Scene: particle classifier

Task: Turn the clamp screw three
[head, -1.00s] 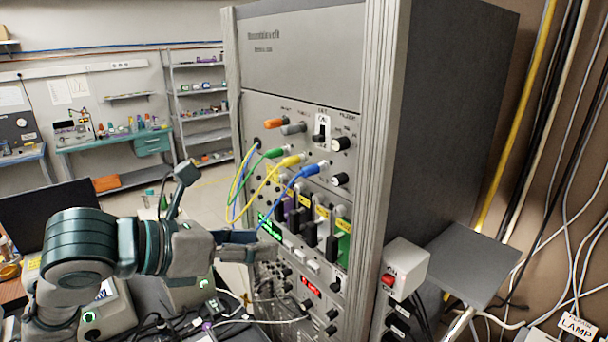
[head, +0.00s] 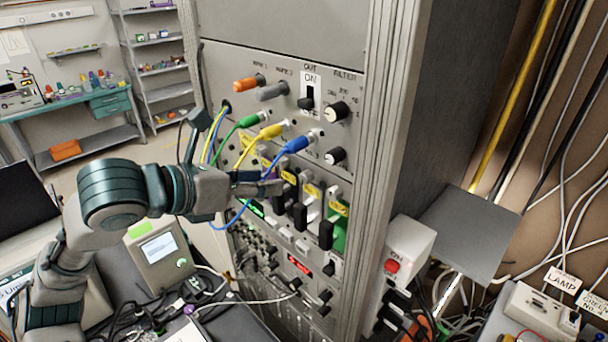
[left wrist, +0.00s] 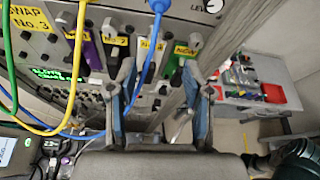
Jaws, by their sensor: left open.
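The rack's front panel holds a row of coloured modules: a purple one (left wrist: 92,52), a white one (head: 312,210) and a green one (head: 340,232). Black clamp-like knobs (head: 300,216) stand out in front of them, under yellow labels (head: 313,190). I cannot tell which is clamp screw three; a label reading "SWAP No.3" (left wrist: 28,18) shows at the upper left of the left wrist view. My left gripper (head: 272,187) is open and empty in front of the module row, beside the blue cable. In the left wrist view the open fingers (left wrist: 163,100) straddle free space below the modules. My right gripper is not in view.
Green, yellow and blue cables (head: 296,145) plug in above and hang past my left gripper. A white box with a red button (head: 391,266) juts out at the right. A grey shelf (head: 468,232) and loose wires lie beyond.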

